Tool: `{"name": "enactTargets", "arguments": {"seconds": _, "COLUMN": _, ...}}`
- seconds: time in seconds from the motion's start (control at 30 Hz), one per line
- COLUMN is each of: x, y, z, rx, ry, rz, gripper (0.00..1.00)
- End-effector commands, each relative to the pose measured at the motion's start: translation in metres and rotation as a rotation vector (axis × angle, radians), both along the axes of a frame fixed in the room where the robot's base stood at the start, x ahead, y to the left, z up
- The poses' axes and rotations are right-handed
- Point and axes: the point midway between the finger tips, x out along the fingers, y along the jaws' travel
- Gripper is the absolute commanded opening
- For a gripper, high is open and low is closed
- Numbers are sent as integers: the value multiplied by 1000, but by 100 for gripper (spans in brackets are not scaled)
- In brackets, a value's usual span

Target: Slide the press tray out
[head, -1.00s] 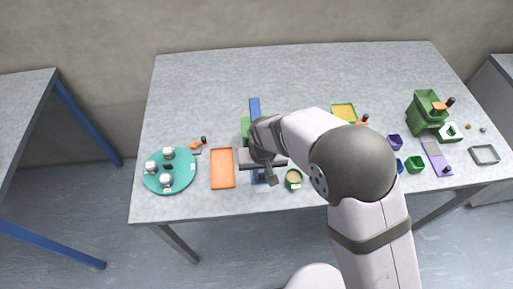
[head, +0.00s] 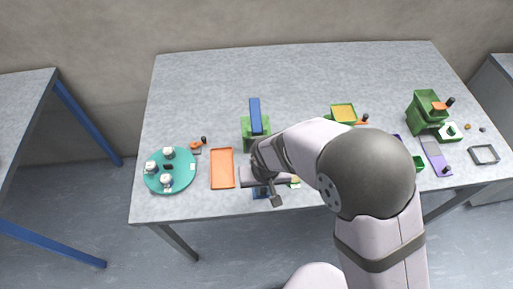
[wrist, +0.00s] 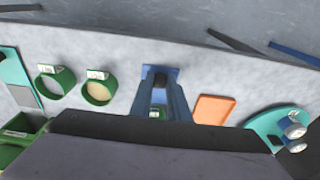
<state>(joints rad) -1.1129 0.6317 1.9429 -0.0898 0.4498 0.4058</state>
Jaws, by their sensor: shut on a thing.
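The green press (head: 256,132) with its long blue bar (head: 255,113) stands left of the middle of the table in the head view. In the wrist view the blue part (wrist: 173,72) shows with a dark knob near the jaws. My gripper is shut on the tray. The exact grip is hidden from the head view by my wrist and is small in the wrist view.
An orange tray (head: 222,168) and a teal round plate (head: 150,178) with white-capped jars lie to the left. Two green cups (wrist: 100,103) stand beside the press in the wrist view. A green machine (head: 427,108) and a lilac strip (head: 432,152) are at the right.

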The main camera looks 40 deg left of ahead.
Motion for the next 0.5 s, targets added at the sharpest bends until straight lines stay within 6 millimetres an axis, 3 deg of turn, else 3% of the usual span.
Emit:
{"name": "enactTargets", "arguments": {"seconds": 0.07, "x": -3, "y": -3, "z": -2, "rx": -10, "ry": 6, "rz": 0, "gripper": 0}}
{"name": "enactTargets", "arguments": {"seconds": 0.1, "x": -3, "y": -3, "z": -2, "rx": -11, "ry": 6, "rz": 0, "gripper": 18}}
{"name": "enactTargets", "arguments": {"seconds": 0.17, "x": -3, "y": -3, "z": -2, "rx": -10, "ry": 6, "rz": 0, "gripper": 31}}
{"name": "enactTargets", "arguments": {"seconds": 0.5, "x": -1, "y": -2, "z": 0, "rx": -6, "ry": 3, "rz": 0, "gripper": 31}}
